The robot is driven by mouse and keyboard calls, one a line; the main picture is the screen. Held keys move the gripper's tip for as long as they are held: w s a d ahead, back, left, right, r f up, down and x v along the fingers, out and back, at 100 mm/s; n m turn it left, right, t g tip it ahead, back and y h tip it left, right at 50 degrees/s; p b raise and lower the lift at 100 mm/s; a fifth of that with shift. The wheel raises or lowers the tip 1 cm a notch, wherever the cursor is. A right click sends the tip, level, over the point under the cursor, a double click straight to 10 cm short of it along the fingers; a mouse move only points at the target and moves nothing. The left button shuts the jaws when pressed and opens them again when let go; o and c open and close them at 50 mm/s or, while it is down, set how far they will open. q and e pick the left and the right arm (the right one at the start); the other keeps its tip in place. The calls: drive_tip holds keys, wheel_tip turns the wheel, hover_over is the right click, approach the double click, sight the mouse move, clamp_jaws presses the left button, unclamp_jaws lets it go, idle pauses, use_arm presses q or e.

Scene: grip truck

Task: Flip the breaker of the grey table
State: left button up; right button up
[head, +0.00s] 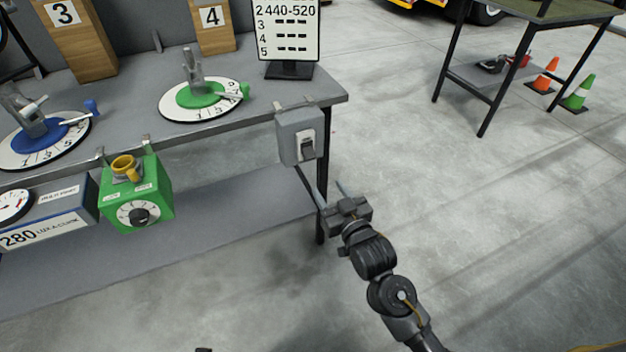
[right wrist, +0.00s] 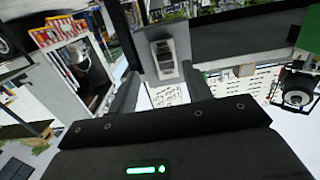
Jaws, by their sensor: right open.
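The grey table (head: 320,92) has a small grey breaker box (head: 286,140) clamped at its front right corner. The breaker's switch (head: 307,149) is a dark and light lever on the box's face; I cannot tell its position for sure. My right gripper (head: 318,178) is open and empty, just below and in front of the box, fingers pointing up towards it. In the right wrist view the breaker switch (right wrist: 163,57) shows between and beyond the two fingers of the right gripper (right wrist: 160,88), with no contact visible.
A green box (head: 156,190) with a black knob and a blue-grey meter (head: 50,222) hang on the table's front. Dials (head: 205,99) and a number sign (head: 287,30) stand on top. Open floor lies to the right, before another table (head: 550,10) and cones (head: 578,92).

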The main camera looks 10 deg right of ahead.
sight(311, 159)
drive_tip(key=shift+t, duration=0.3)
drive_tip(key=x, duration=0.3)
drive_tip(key=r+x, duration=0.1)
drive_tip(key=x, duration=0.2)
drive_tip(key=b+x, duration=0.1)
drive_tip(key=x, duration=0.2)
drive_tip(key=shift+w+a+r, duration=0.2)
drive_tip(key=shift+a+r, duration=0.05)
drive_tip(key=shift+r, duration=0.1)
drive_tip(key=shift+w+a, duration=0.15)
drive_tip(key=shift+w, duration=0.4)
use_arm(q)
wheel_tip(311, 159, up, 2)
drive_tip(key=shift+w+d+r, duration=0.15)
drive_tip(key=shift+r, duration=0.1)
use_arm(e)
drive_tip(key=c, duration=1)
drive_tip(key=shift+o, duration=0.2)
